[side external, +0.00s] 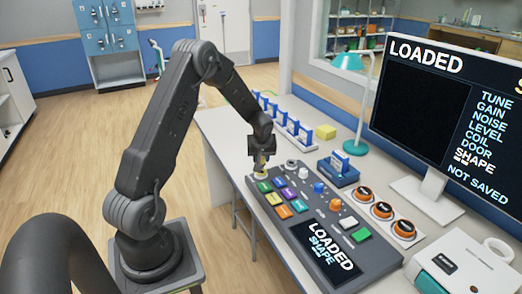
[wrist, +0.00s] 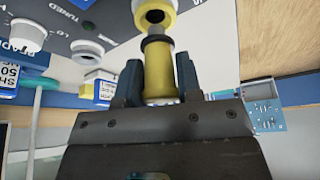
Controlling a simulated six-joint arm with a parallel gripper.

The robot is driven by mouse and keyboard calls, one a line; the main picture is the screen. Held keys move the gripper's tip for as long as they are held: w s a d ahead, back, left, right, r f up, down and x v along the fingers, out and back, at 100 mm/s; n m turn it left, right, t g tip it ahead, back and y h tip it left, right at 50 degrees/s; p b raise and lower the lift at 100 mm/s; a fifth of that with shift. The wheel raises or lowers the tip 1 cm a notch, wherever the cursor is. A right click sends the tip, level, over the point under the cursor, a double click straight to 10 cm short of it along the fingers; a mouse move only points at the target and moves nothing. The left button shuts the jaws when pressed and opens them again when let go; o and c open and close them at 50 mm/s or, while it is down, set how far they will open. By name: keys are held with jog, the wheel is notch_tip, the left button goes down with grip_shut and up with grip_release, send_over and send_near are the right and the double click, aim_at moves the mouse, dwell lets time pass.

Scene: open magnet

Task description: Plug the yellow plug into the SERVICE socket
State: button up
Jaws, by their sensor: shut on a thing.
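My gripper (side external: 261,153) is over the far left corner of the grey console. It is shut on the yellow plug (wrist: 158,72), which sits between the two dark fingers in the wrist view. The plug has a dark collar at its far end. A yellow-ringed socket (wrist: 153,14) with a dark hole lies just beyond the plug, close in line with it. I cannot tell whether plug and socket touch. In the side view the yellow socket ring (side external: 260,174) shows under the gripper. No SERVICE label is readable.
The grey console (side external: 345,276) carries coloured buttons, knobs and a screen reading LOADED SHAPE. A grey round fitting (side external: 291,163) is close to the right of the gripper. Blue racks (side external: 292,127), a yellow block (side external: 325,132), a teal lamp (side external: 355,147) and a monitor (side external: 440,110) stand beyond.

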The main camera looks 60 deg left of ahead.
jog(key=shift+f, duration=0.75)
jog(key=shift+f, duration=0.6)
dwell(0.8)
jog(key=o, duration=0.6)
jog(key=shift+v, duration=5.5)
